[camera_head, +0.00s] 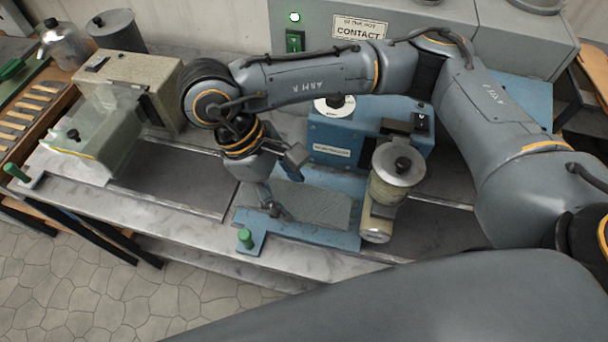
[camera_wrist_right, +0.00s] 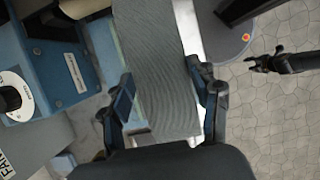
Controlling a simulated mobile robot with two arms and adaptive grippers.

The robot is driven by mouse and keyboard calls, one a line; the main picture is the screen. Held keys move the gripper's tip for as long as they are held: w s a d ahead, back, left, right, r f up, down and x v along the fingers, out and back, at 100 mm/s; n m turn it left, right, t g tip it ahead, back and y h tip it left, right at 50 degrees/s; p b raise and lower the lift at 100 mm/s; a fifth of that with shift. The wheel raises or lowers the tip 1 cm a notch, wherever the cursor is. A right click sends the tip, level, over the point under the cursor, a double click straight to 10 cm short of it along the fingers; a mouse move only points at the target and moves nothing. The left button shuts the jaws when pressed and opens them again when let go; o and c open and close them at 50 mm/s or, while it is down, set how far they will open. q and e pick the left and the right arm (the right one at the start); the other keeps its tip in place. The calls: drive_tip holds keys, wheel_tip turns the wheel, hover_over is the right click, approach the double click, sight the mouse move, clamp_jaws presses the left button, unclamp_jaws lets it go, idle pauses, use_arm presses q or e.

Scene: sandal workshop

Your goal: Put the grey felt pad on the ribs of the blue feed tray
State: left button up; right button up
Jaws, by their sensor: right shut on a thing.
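The grey felt pad (camera_head: 318,206) is a flat, wavy-textured strip over the blue feed tray (camera_head: 342,240), whose blue edge shows around it. My right gripper (camera_head: 281,184) is shut on the pad near its left end. In the right wrist view, the pad (camera_wrist_right: 160,60) runs between the two fingers of my right gripper (camera_wrist_right: 160,82). The tray's ribs are hidden, and I cannot tell whether the pad touches them. A dark gripper, seemingly my left (camera_wrist_right: 268,63), shows over the floor in the wrist view; its jaw state is unclear.
A blue machine (camera_head: 350,135) stands behind the tray, and a lidded canister (camera_head: 397,168) stands close at its right. A green knob (camera_head: 245,238) rises at the tray's front left. A clear-covered unit (camera_head: 100,135) stands at the left; the dark plate (camera_head: 180,185) between is bare.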

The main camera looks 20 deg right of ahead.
drive_tip(key=w+d+f+p, duration=0.1)
drive_tip(key=f, duration=0.2)
drive_tip(key=w+d+f+p, duration=0.1)
drive_tip(key=w+f+p, duration=0.1)
drive_tip(key=f, duration=0.1)
drive_tip(key=w+d+f+p, duration=0.2)
drive_tip(key=f, duration=0.1)
drive_tip(key=shift+w, duration=0.15)
drive_tip(key=shift+d+f+p, duration=0.1)
drive_tip(key=shift+f+p, duration=0.2)
use_arm(q)
wheel_tip(320, 180, up, 6)
drive_tip(key=d, duration=0.1)
drive_tip(key=shift+s+r, duration=0.15)
use_arm(e)
drive_tip(key=shift+f, duration=0.1)
drive_tip(key=shift+f+b, duration=0.2)
drive_tip(key=shift+b, duration=0.25)
drive_tip(key=o, duration=1)
use_arm(q)
drive_tip(key=shift+a+f, duration=0.1)
drive_tip(key=shift+f, duration=0.1)
use_arm(e)
drive_tip(key=shift+r, duration=0.1)
